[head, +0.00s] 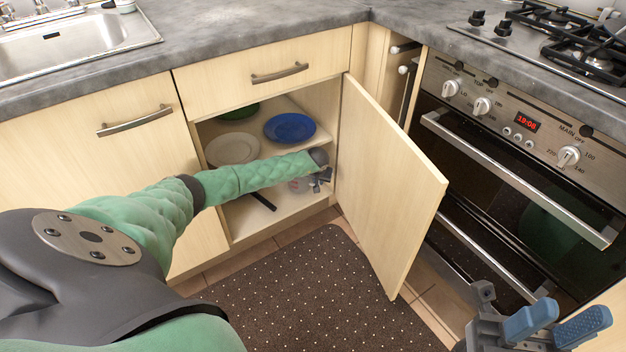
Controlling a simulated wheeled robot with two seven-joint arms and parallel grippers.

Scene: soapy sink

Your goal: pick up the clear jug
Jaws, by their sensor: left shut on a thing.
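My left arm reaches into the open lower cabinet, and my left gripper (320,181) is at the right side of its inside, low down. A small see-through thing, apparently the clear jug (299,186), shows at the jaws, partly hidden by my forearm and gripper. The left gripper is shut on it. The jug's full shape and whether it touches the cabinet floor cannot be made out. My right gripper (557,322) is at the lower right in front of the oven, with its blue fingers apart and nothing between them.
The cabinet door (388,180) stands open to the right, between my arms. A blue plate (290,128) and a cream plate (232,149) are on the shelf. A dark-handled thing (263,201) lies on the cabinet floor. The oven (520,170) is at right; a dotted mat (300,290) covers the floor.

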